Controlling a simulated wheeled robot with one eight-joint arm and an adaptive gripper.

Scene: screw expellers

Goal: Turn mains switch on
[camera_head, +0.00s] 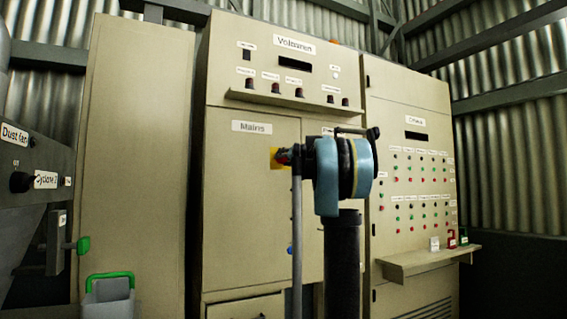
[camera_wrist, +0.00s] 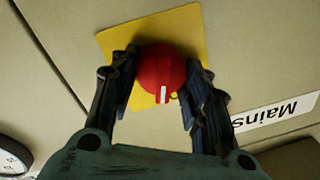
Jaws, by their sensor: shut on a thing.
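The mains switch is a red rotary knob (camera_wrist: 161,74) on a yellow square plate (camera_wrist: 193,40), fixed to the beige cabinet door. The wrist view shows a white mark on the knob. The "Mains" label (camera_wrist: 278,112) appears upside down beside it. My gripper (camera_wrist: 162,85) has its two dark fingers on either side of the knob and is shut on it. In the head view, the yellow plate (camera_head: 274,158) shows at the left end of my arm, below the "Mains" label (camera_head: 252,127). The knob is mostly hidden there by my gripper.
A shelf (camera_head: 295,101) with a row of dark knobs juts out above. A right cabinet (camera_head: 410,160) carries many red and green buttons and a lower ledge (camera_head: 428,259). A grey panel labelled "Dust fan" (camera_head: 30,170) and a green-handled bin (camera_head: 108,298) stand at left.

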